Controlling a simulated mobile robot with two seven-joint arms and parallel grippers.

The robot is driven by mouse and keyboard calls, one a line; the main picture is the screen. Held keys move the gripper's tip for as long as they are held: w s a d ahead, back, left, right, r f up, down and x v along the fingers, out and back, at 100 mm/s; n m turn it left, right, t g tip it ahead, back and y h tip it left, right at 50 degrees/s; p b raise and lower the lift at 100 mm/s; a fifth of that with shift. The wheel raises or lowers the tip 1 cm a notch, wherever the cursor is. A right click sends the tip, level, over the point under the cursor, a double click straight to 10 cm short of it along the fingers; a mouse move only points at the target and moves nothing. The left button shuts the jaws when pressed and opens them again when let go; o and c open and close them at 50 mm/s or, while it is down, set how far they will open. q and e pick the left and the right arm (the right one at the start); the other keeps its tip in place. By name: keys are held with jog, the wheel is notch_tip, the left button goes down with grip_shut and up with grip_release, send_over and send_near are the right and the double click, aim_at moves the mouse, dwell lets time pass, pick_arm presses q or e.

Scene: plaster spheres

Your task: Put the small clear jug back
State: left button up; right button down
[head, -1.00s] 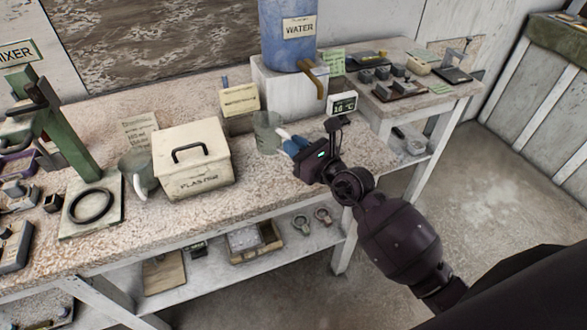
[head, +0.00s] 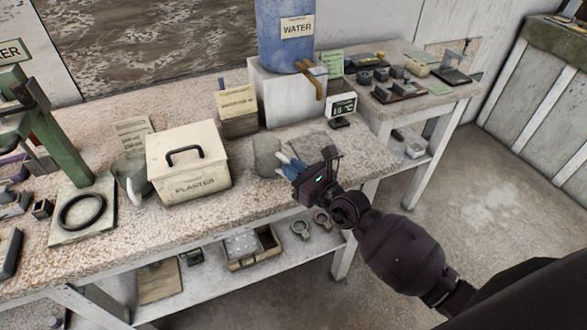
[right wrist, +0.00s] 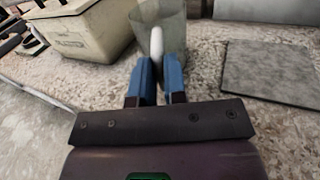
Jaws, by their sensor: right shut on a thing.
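The small clear jug (head: 266,157) stands upright to the right of the plaster box in the head view. It also shows at the top of the right wrist view (right wrist: 172,14), with its white handle (right wrist: 156,42) towards me. My right gripper (head: 291,166) has its blue fingers (right wrist: 157,82) shut on that handle. I cannot tell whether the jug's base touches the bench. A grey square mat (right wrist: 270,70) lies flat on the bench to the jug's right, bare in the right wrist view. My left gripper is not in view.
The lidded plaster box (head: 188,175) is left of the jug, with a larger clear jug (head: 128,172) beyond it. The water barrel (head: 286,35) stands on a white block (head: 287,97) behind. A small temperature display (head: 342,106) is at the right. The bench front is clear.

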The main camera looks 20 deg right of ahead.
jog(key=c, duration=1.2)
grip_release()
jog(key=shift+f, duration=0.15)
jog(key=shift+o, duration=0.2)
jog(key=shift+r, duration=0.2)
jog(key=v, duration=1.2)
jog(key=s+d+f+n+g+h, duration=0.1)
jog(key=s+f+n, duration=0.4)
jog(key=n, duration=0.5)
jog(key=s+d+f+n+g+h, duration=0.1)
jog(key=s+f+n+h, duration=0.3)
jog(key=n, duration=0.7)
jog(key=s+d+f+n+g+h, duration=0.1)
jog(key=s+f+n+g+h, duration=0.1)
jog(key=s+f+n, duration=0.4)
jog(key=shift+d+f+n+g+h, duration=0.3)
jog(key=shift+f+n+g, duration=0.5)
jog(key=shift+n, duration=1.8)
